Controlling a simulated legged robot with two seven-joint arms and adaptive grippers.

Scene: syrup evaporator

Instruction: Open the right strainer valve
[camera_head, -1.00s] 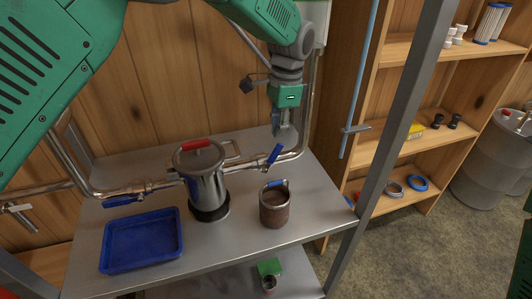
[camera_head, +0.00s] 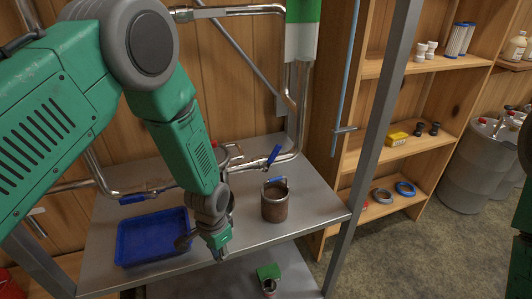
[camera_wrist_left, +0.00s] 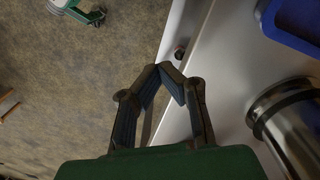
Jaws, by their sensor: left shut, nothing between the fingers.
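The right valve's blue handle (camera_head: 273,155) sits on the steel pipe behind the table and points up at an angle to the pipe. The left valve's blue handle (camera_head: 133,199) lies nearly along its pipe, above the blue tray (camera_head: 152,240). My left gripper (camera_head: 222,256) hangs at the table's front edge, well in front of the right valve and apart from it. In the left wrist view its fingers (camera_wrist_left: 168,68) meet at the tips, shut and empty. The strainer pot is mostly hidden behind my left arm; its steel side shows in the wrist view (camera_wrist_left: 295,135).
A brown can (camera_head: 275,206) with a blue-gripped handle stands on the table (camera_head: 318,206) in front of the right valve. A grey post (camera_head: 366,130) rises at the table's right. A wooden shelf (camera_head: 378,150) stands beyond. A green-lidded item (camera_head: 268,271) is on the lower shelf.

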